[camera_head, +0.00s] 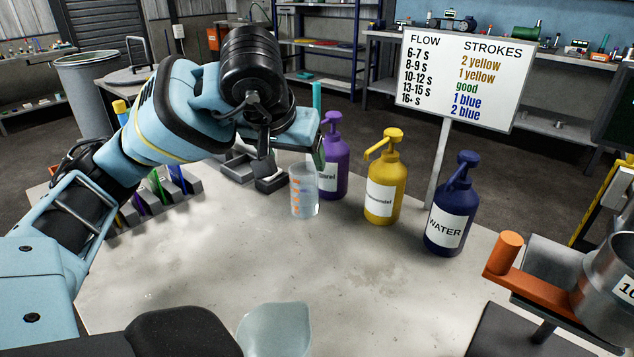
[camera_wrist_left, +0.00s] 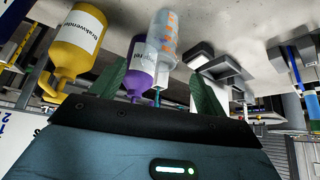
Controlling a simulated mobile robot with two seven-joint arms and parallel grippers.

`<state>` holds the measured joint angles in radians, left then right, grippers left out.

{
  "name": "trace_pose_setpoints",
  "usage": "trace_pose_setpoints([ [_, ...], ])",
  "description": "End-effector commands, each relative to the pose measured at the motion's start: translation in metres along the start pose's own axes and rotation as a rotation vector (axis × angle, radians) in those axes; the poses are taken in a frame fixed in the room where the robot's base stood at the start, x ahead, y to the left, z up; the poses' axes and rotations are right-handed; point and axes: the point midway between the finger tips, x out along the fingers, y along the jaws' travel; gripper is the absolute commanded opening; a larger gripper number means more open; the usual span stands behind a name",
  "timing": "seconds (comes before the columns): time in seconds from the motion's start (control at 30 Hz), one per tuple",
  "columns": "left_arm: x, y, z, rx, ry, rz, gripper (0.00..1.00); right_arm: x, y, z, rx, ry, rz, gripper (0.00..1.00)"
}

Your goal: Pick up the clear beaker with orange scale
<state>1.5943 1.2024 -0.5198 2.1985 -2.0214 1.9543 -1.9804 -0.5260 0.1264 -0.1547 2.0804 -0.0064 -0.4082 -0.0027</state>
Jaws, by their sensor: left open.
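The clear beaker (camera_head: 304,192) with orange scale marks stands upright on the pale table, just left of the purple pump bottle. My left gripper (camera_head: 318,125) is above and slightly behind the beaker in the head view, open and empty. In the left wrist view, which is upside down, the green fingers (camera_wrist_left: 157,85) are spread apart. The beaker (camera_wrist_left: 162,38) shows beyond the gap between them, not touching either finger. My right gripper is not in view.
Close right of the beaker stand a purple bottle (camera_head: 334,160), a yellow bottle (camera_head: 385,185) and a blue WATER bottle (camera_head: 452,210). A sign (camera_head: 465,80) stands behind. Grey trays (camera_head: 238,168) lie left. The front middle table is clear.

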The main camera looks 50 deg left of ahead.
Motion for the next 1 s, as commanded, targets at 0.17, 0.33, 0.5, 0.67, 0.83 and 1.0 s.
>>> trace_pose_setpoints([
  [0.17, 0.008, 0.000, 0.000, 0.000, -0.002, -0.001, 0.74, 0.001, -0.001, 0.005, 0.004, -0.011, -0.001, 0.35],
  [0.33, 0.025, 0.000, 0.001, -0.001, -0.003, -0.002, 0.74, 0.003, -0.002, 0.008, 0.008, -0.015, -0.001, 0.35],
  [0.5, 0.028, 0.000, -0.001, -0.001, 0.000, 0.000, 0.74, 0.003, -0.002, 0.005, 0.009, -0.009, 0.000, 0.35],
  [0.67, 0.047, 0.000, -0.001, -0.001, -0.005, -0.002, 0.74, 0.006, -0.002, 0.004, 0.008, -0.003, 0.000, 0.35],
  [0.83, 0.070, 0.000, -0.003, -0.001, -0.003, -0.002, 0.74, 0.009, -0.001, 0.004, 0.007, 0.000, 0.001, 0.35],
  [1.0, 0.079, 0.001, -0.003, -0.001, -0.001, 0.000, 0.74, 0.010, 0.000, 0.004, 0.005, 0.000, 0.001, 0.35],
])
